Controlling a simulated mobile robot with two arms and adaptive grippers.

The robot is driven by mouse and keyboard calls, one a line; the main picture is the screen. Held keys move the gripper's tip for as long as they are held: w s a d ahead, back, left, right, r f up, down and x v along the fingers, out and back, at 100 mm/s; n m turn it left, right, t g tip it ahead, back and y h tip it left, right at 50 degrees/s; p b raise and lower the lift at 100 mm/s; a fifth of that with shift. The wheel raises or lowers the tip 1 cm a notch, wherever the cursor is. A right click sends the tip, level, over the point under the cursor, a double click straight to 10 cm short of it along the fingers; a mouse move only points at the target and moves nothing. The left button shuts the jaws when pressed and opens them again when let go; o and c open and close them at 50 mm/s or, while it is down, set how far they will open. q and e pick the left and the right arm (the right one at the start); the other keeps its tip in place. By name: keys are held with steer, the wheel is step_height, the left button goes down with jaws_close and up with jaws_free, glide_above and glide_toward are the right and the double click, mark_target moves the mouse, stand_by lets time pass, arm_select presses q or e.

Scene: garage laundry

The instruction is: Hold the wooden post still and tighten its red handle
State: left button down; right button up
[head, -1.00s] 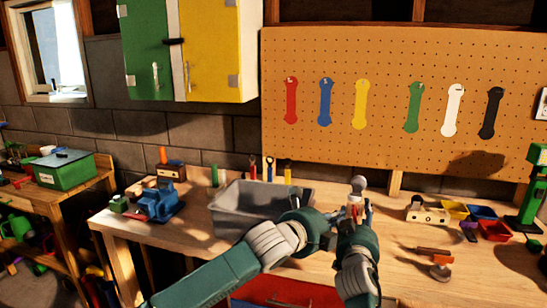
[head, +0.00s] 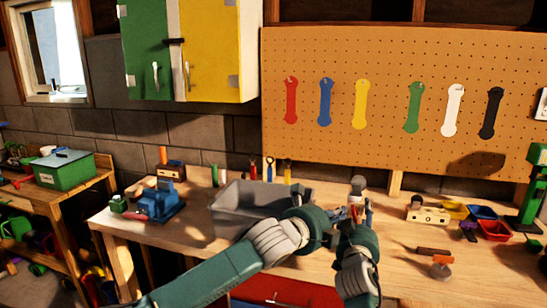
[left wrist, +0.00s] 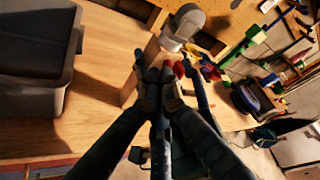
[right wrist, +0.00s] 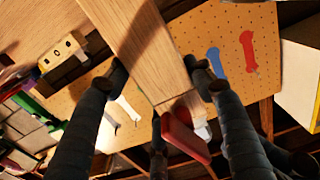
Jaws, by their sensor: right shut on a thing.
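The wooden post (right wrist: 145,45) runs between the two fingers of my right gripper (right wrist: 160,80) in the right wrist view, with a finger against each side. Its red handle (right wrist: 185,137) is at the post's end there, and is a small red patch (left wrist: 180,69) in the left wrist view. In the head view my grippers and wrists hide most of the post. My left gripper (left wrist: 160,75) is close beside the red handle. Its fingertips converge on dark parts near the post, so its grip on the handle is unclear.
A grey bin (head: 250,208) stands just left of my grippers on the workbench (head: 190,235). A blue vise-like tool (head: 158,203) is farther left. A wooden block (head: 428,215) and small coloured trays (head: 482,213) lie right. A brown-handled tool (head: 436,252) lies near the front right.

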arm_select(q)
steer(key=shift+s+d+r, duration=0.15)
steer(key=shift+d+r, duration=0.4)
steer(key=shift+r, duration=0.2)
steer(key=shift+s+d+r, duration=0.1)
steer(key=shift+d, duration=0.1)
steer(key=shift+r, duration=0.1)
